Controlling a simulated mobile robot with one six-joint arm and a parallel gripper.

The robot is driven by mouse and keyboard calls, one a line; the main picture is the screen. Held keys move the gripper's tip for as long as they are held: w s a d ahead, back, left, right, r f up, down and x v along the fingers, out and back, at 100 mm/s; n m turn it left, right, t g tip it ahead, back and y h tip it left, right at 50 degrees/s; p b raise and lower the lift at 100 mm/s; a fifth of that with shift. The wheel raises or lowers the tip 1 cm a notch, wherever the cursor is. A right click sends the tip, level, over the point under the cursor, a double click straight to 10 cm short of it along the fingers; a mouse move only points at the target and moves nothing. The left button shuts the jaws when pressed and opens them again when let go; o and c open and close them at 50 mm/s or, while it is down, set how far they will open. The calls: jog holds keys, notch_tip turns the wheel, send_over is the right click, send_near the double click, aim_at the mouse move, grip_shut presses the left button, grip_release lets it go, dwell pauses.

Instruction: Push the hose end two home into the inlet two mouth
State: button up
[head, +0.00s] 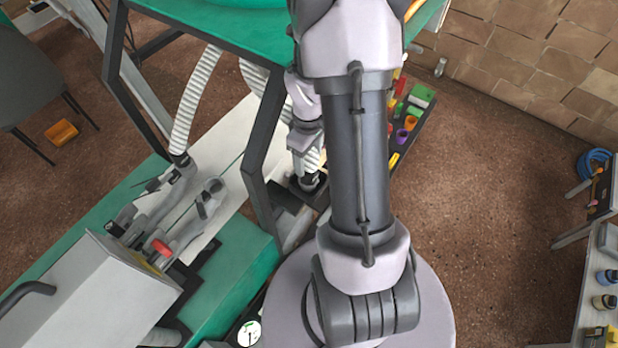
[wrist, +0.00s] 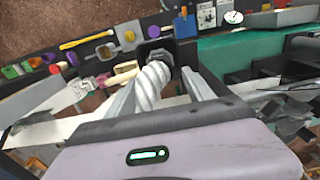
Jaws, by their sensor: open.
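Hose end two, a black cuff (head: 308,182) on a white corrugated hose, hangs right of the table leg in the head view. In the wrist view the cuff (wrist: 157,50) lies just beyond my fingertips. My gripper (wrist: 158,76) is open, with a finger on either side of the ribbed hose (wrist: 152,88). In the head view the arm and table leg partly hide it. A bare grey pipe mouth (head: 213,187), which looks like inlet two, stands to the left, apart from the cuff. I cannot make out the mouth clearly in the wrist view.
Another white hose (head: 196,95) ends in a black cuff (head: 180,160) at the neighbouring grey pipe. A dark table leg (head: 262,160) stands between the cuff and the bare mouth. A grey box (head: 75,295) sits lower left. A dark tray of coloured items (head: 410,125) lies behind my arm.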

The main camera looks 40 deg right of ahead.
aim_at(309, 168)
jog(key=shift+f+b, duration=1.85)
jog(key=shift+f, duration=0.2)
jog(key=shift+r, duration=0.1)
jog(key=shift+c, duration=0.4)
grip_shut()
notch_tip(309, 168, up, 7)
jog(key=p, duration=0.5)
jog(key=shift+f, duration=0.2)
